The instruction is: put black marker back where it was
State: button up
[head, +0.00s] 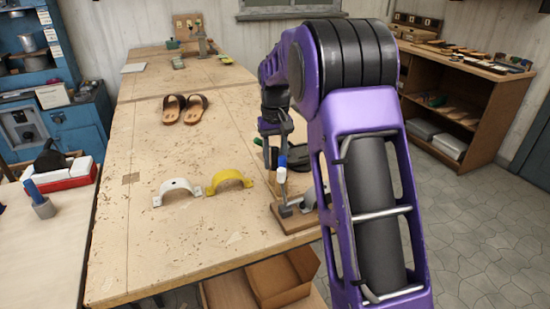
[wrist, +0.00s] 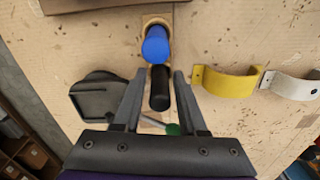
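The black marker (wrist: 160,88) stands between my fingers in the wrist view, with a narrow gap visible on each side. My gripper (wrist: 160,78) is open around it and points down; it also shows in the head view (head: 276,151), above a small wooden stand (head: 292,222). The blue-topped marker (wrist: 156,45) is upright just beyond the black one; its blue top also shows in the head view (head: 282,160), over a white body. A green end (wrist: 173,129) shows close below the black marker. The black marker's lower end is hidden, and my arm covers part of the stand.
A yellow bracket (head: 229,181) and a white bracket (head: 177,191) lie left of the stand. A dark tray-like object (wrist: 99,96) sits beside my gripper. A pair of sandals (head: 185,108) lies further back. The left front of the bench is clear.

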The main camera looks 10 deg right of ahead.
jog(key=shift+o, duration=0.7)
jog(key=shift+r, duration=0.1)
notch_tip(320, 180, up, 12)
jog(key=shift+r+p, duration=0.1)
jog(key=shift+p, duration=0.3)
